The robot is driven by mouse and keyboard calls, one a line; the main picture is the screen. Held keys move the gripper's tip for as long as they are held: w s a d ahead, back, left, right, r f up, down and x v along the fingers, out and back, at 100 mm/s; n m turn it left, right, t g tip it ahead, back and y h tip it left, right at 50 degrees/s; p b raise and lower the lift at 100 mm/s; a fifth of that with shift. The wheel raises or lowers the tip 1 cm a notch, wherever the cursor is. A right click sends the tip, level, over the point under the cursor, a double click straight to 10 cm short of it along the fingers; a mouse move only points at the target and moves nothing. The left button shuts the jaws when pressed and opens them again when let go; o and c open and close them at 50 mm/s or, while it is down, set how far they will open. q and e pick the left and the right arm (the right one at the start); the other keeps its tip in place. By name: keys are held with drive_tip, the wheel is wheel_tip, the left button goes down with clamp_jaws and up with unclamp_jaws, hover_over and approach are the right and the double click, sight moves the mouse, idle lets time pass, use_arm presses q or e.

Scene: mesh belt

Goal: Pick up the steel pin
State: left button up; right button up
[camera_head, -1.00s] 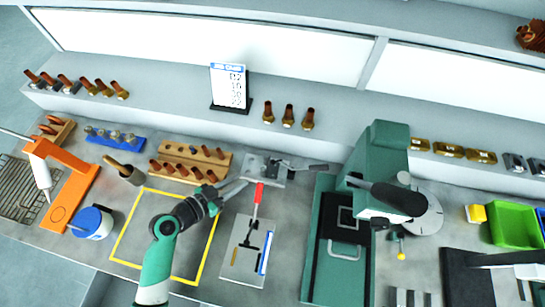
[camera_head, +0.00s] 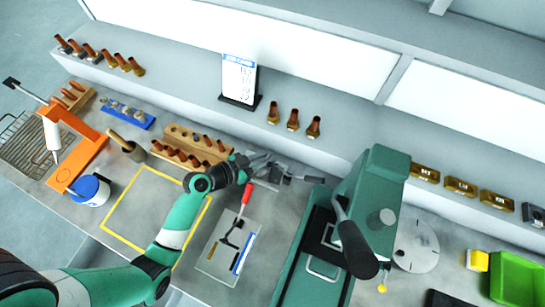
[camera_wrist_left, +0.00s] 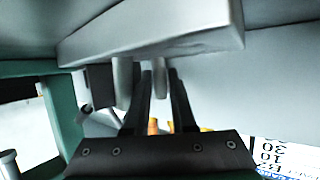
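A grey toggle-clamp fixture (camera_head: 281,172) stands on the bench at the back, beside the green press. My left gripper (camera_head: 257,160) reaches to its left side, with the fingers pointing at it. In the left wrist view the two dark fingers (camera_wrist_left: 160,92) are apart. A smooth grey rod (camera_wrist_left: 160,76), which looks like the steel pin, shows between their tips. I cannot tell whether the fingers touch it. A second grey rounded post (camera_wrist_left: 122,82) stands to the left, outside the fingers. A grey plate (camera_wrist_left: 150,40) lies over the rods. My right gripper is not in view.
The green press (camera_head: 345,225) stands right of the fixture. A wooden block with copper pieces (camera_head: 190,148) is to the left. A sign (camera_head: 239,78) and copper pieces stand on the shelf behind.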

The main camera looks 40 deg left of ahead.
use_arm(q)
drive_tip(key=shift+s+a+f, duration=0.15)
drive_tip(key=shift+s, duration=0.35)
drive_tip(key=shift+c, duration=0.8)
drive_tip(key=shift+w, duration=0.15)
clamp_jaws()
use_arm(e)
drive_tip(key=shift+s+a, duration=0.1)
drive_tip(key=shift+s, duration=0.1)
use_arm(q)
drive_tip(key=shift+r, duration=0.2)
